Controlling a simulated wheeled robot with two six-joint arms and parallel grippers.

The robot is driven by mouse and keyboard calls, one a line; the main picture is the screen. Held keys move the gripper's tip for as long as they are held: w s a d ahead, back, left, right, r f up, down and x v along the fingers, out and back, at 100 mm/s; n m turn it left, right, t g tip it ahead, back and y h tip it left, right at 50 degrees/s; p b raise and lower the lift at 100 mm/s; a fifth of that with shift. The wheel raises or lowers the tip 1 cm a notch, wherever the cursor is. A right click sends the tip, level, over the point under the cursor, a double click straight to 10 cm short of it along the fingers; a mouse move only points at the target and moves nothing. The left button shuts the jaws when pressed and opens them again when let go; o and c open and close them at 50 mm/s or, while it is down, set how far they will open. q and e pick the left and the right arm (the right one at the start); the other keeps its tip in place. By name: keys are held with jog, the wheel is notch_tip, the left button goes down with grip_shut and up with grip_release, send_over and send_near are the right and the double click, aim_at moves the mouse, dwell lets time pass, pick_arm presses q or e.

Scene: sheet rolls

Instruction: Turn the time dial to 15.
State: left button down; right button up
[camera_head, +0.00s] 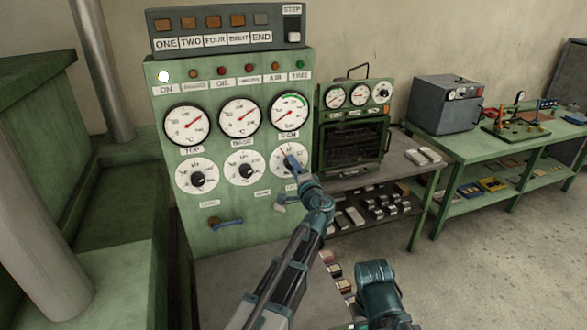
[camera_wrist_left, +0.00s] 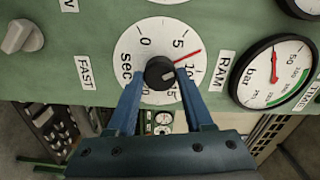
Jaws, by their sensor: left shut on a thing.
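The time dial (camera_head: 279,158) is a white round face, the right one in the lower row of the green panel. In the left wrist view the same dial (camera_wrist_left: 160,34) is marked "sec", with numbers from 0 upward. Its red pointer (camera_wrist_left: 189,57) lies between 5 and 10, close to 10. My left gripper (camera_wrist_left: 160,76) is shut on the dark centre knob (camera_wrist_left: 158,68), one finger on each side. The fingers hide part of the lower numbers. In the head view the left gripper (camera_head: 293,163) covers the knob. My right gripper's fingers do not show.
Two similar dials (camera_head: 244,169) (camera_head: 197,177) sit to its left, with gauges (camera_head: 289,113) above. A small oven (camera_head: 352,145) stands close on the right.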

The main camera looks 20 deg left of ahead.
pick_arm(q)
jog(key=shift+s+f+m, duration=0.1)
jog(key=shift+m, duration=8.8)
jog(key=shift+c, duration=1.4)
grip_release()
jog(key=v, duration=1.3)
jog(key=shift+s+d, duration=0.3)
